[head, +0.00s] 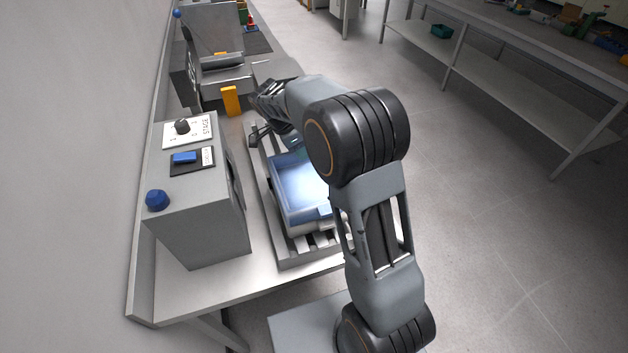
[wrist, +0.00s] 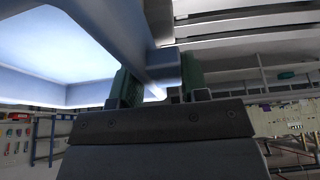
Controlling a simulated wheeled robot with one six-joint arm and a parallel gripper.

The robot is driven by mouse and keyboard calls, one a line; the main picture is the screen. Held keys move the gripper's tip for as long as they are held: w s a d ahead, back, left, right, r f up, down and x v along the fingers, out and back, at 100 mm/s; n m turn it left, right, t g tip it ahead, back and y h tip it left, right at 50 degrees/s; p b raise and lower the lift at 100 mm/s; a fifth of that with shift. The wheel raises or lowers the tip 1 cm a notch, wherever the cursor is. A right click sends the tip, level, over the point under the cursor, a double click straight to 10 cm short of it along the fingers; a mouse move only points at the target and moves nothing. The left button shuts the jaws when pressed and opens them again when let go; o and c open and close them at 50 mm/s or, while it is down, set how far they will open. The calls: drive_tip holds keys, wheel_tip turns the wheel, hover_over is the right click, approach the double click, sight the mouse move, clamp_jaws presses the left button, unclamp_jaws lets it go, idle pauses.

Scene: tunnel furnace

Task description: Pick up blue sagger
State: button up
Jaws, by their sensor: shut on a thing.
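The blue sagger (head: 298,188) is a shallow light-blue tray on a grey slatted rack (head: 262,190), left of my arm in the head view. My forearm hides part of its right side. In the wrist view the sagger's pale blue body (wrist: 112,28) fills the upper left, with a tab reaching between the fingers. My gripper (wrist: 160,76) has its green-padded fingers on both sides of that tab and is shut on it. I cannot tell whether the sagger is clear of the rack.
A grey control box (head: 195,215) with a blue knob stands close to the left of the rack. An orange block (head: 231,101) and grey machinery (head: 215,50) lie beyond. A long shelf bench (head: 520,60) stands at the right, across open floor.

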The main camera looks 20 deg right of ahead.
clamp_jaws()
drive_tip(key=shift+r, duration=0.2)
